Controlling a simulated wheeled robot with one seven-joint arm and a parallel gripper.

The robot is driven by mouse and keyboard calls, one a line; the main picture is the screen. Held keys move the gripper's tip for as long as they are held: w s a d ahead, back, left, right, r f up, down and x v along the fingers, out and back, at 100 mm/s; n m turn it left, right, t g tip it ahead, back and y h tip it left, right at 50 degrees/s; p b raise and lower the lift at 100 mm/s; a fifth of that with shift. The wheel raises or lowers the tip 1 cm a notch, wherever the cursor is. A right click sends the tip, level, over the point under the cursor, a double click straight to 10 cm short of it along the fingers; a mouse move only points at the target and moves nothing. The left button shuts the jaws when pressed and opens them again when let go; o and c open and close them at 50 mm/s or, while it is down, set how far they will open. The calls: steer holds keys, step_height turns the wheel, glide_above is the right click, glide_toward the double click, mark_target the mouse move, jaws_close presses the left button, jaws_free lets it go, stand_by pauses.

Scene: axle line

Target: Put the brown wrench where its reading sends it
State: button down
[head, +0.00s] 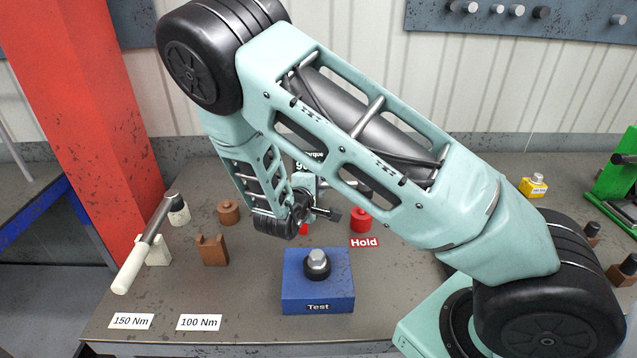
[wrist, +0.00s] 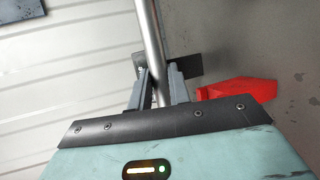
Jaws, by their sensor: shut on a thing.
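My gripper (head: 308,208) is above the bench, behind the blue Test block, partly hidden by my arm. In the wrist view its fingers (wrist: 159,88) are shut on a bare metal shaft (wrist: 150,38), which I take for the brown wrench; no brown part of it shows. A short dark piece sticks out beside the gripper in the head view. The brown holder (head: 212,250) at left stands empty. The Test block (head: 318,292) carries a bolt head (head: 317,262). The torque display (head: 303,164) is mostly covered by my arm, so its reading cannot be made out fully.
A white-handled wrench (head: 145,245) leans in a white holder (head: 160,250). Labels read 150 Nm (head: 131,321), 100 Nm (head: 199,322) and Hold (head: 364,242). A red cylinder (head: 361,219) and brown cylinder (head: 228,212) stand behind.

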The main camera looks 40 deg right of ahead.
steer(key=shift+f+b, duration=0.35)
steer(key=shift+f, duration=0.5)
steer(key=shift+p, duration=1.05)
stand_by(1.3)
steer(key=shift+f+b, duration=1.05)
steer(key=shift+f, duration=1)
steer(key=c, duration=1.2)
jaws_free()
steer(key=shift+c, duration=0.2)
steer(key=shift+f, duration=0.1)
steer(key=b+v, duration=0.3)
steer(key=v, duration=1.4)
steer(key=shift+s+a, duration=0.1)
steer(key=shift+s, duration=0.1)
